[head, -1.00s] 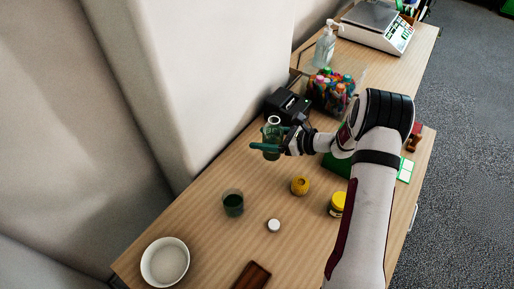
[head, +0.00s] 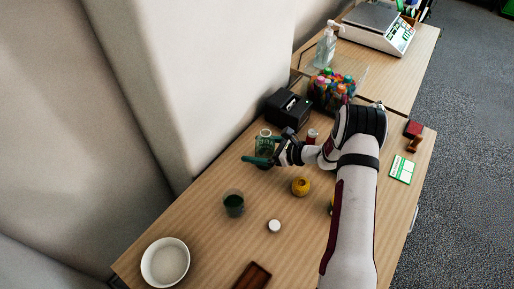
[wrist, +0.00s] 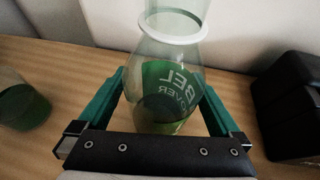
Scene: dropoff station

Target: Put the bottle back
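The bottle (wrist: 163,85) is clear glass with a pale collar ring, a green label and dark liquid low inside. It stands upright between the two teal fingers of my gripper (wrist: 162,85). In the wrist view a narrow gap shows at the left finger, and the right finger is close to or touching the glass, so the gripper looks slightly open around it. In the head view the bottle (head: 264,144) is near the back edge by the wall, with my gripper (head: 262,150) around its body. It seems to be at table level; its base is hidden.
A glass with green liquid (head: 233,204) stands left of the gripper. A black device (head: 288,107) is close behind, to the right. A yellow object (head: 300,187), a white lid (head: 274,226) and a white bowl (head: 165,262) lie nearer. Clear wood shows around the glass.

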